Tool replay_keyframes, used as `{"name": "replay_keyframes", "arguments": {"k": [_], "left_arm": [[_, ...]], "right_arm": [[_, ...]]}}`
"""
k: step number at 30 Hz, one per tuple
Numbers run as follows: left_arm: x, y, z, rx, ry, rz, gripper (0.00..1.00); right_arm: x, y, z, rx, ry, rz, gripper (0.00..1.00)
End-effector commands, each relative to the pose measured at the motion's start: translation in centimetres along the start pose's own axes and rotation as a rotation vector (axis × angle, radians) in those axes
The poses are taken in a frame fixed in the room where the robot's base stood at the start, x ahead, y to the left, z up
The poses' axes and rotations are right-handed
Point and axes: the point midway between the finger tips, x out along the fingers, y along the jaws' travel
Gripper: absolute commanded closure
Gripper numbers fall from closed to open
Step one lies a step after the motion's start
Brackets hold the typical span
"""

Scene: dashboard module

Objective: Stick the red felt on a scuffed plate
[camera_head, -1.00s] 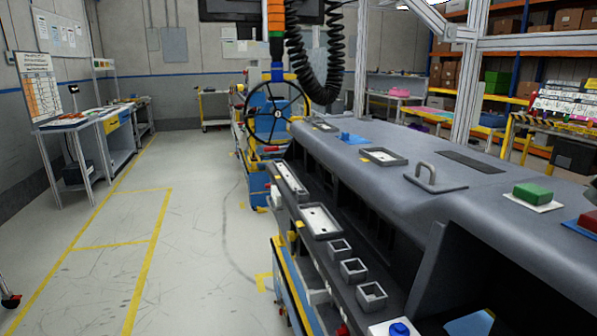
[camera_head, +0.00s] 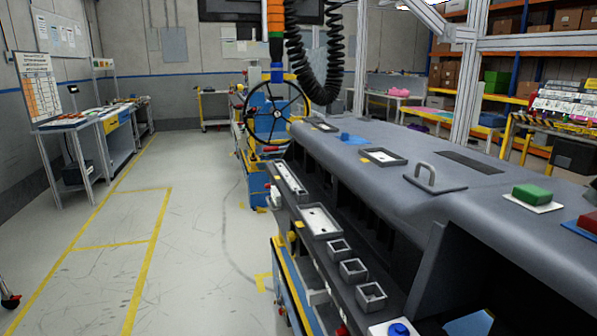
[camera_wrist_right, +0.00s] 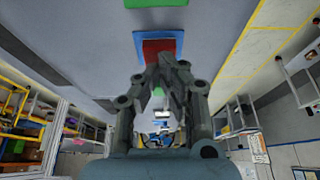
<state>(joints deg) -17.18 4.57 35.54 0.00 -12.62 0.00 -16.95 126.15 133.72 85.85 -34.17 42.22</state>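A red block or pad (camera_head: 590,220), perhaps the red felt, sits on a blue plate (camera_head: 574,226) on the dashboard's top at the right edge. In the right wrist view the red piece (camera_wrist_right: 160,48) and its blue plate (camera_wrist_right: 140,44) lie beyond my fingertips. My right gripper (camera_wrist_right: 165,62) has its fingertips together, with no held object visible. Grey-framed pale plates with dark marks lie on the dashboard, one on top (camera_head: 384,157) and one on the lower ledge (camera_head: 320,221); I cannot tell which counts as scuffed. My left gripper is not in view.
A green block (camera_head: 532,193) on a white plate is near the red one. A grey handle (camera_head: 428,180) rises from the dashboard top. Several small square sockets (camera_head: 353,270) and a blue knob (camera_head: 399,329) line the lower ledge.

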Motion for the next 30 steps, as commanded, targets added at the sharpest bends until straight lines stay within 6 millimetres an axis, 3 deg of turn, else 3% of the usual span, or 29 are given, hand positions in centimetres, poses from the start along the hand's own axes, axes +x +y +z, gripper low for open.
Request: {"name": "replay_keyframes", "arguments": {"k": [18,30], "left_arm": [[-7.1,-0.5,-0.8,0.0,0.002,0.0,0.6],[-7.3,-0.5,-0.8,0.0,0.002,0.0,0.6]], "right_arm": [[-6.7,0.0,-2.9,0.0,0.002,0.0,1.0],[-6.9,0.0,-2.9,0.0,0.002,0.0,1.0]]}}
